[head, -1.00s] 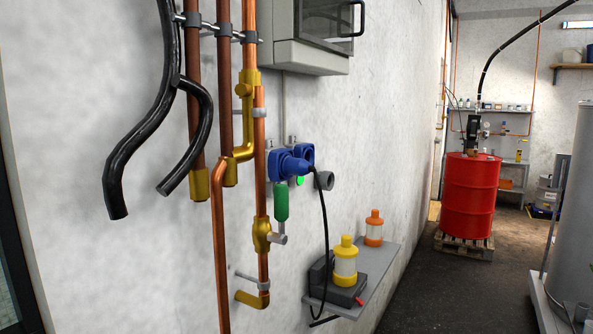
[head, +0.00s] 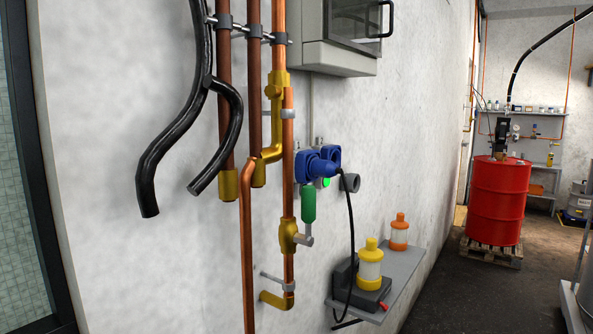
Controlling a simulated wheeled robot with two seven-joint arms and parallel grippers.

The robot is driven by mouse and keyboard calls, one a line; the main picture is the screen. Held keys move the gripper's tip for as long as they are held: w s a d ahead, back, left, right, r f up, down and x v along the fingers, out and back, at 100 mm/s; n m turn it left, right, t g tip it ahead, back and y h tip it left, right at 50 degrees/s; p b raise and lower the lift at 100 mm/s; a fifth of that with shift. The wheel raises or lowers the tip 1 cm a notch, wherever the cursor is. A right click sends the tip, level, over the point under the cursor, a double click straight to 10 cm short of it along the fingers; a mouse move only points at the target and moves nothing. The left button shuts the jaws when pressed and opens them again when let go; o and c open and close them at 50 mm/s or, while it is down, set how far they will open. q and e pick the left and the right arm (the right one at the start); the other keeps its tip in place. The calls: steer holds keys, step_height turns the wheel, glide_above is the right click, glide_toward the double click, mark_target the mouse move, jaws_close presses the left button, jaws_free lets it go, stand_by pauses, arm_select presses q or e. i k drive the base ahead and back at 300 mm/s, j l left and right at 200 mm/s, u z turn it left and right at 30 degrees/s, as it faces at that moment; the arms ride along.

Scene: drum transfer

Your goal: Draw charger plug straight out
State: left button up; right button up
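A black cable (head: 351,225) runs from the plug down to a dark charger box (head: 374,298) on a grey wall shelf. Neither of my grippers is in the head view.
Copper pipes (head: 288,190) and black hoses (head: 160,150) stand off the wall left of the socket. A grey cabinet (head: 338,50) hangs above. Yellow and orange-capped containers stand by the shelf (head: 402,275). A red drum (head: 497,200) is on a pallet at right, with open floor before it.

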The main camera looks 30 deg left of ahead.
mark_target(317, 167)
steer(key=u, duration=1.4)
steer(key=i+l+u, duration=0.1)
steer(key=l+u, duration=0.15)
steer(key=u, duration=0.15)
steer(key=i+l+u, duration=0.1)
steer(key=l+u, duration=0.45)
steer(key=u, duration=0.25)
steer(key=l+u, duration=0.55)
steer(key=l, duration=0.2)
steer(key=k+l+u, duration=0.2)
steer(key=l, duration=0.2)
steer(key=k+l+u, duration=0.2)
steer(key=l, duration=0.15)
steer(key=l+u, duration=0.2)
steer(key=l, duration=0.2)
steer(key=k+l+u, duration=0.2)
steer(key=k+l, duration=0.25)
steer(key=l, duration=0.2)
steer(key=k+l, duration=0.2)
steer(key=l, duration=0.2)
steer(key=k+l, duration=0.25)
steer(key=l, duration=0.2)
steer(key=k+l, duration=0.2)
steer(key=l, duration=0.25)
